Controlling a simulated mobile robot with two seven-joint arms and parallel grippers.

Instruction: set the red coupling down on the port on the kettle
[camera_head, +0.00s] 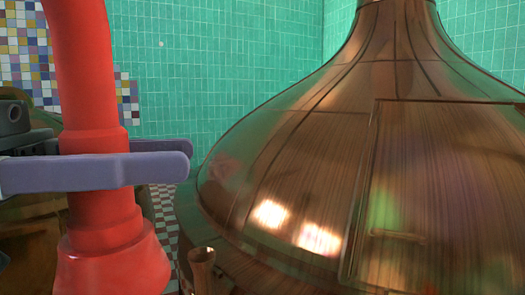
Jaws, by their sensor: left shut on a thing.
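The red coupling (112,262) hangs upright at the left, with a flared lower end that runs off the bottom edge. A red hose or pipe rises from it out of the top of the view. My left gripper (182,158) is shut on the coupling, with one purple-grey finger in front of it and one behind. The copper kettle (300,170) fills the right side. A short copper port (202,264) with a wider top stands at the kettle's lower left edge. The coupling's flared end is left of the port and apart from it in the picture. My right gripper is not in view.
Another copper kettle (25,240) shows partly behind the gripper at the far left. The back wall (210,70) has green tiles, with a mosaic patch at the left. A checkered floor (164,215) shows between the coupling and the big kettle.

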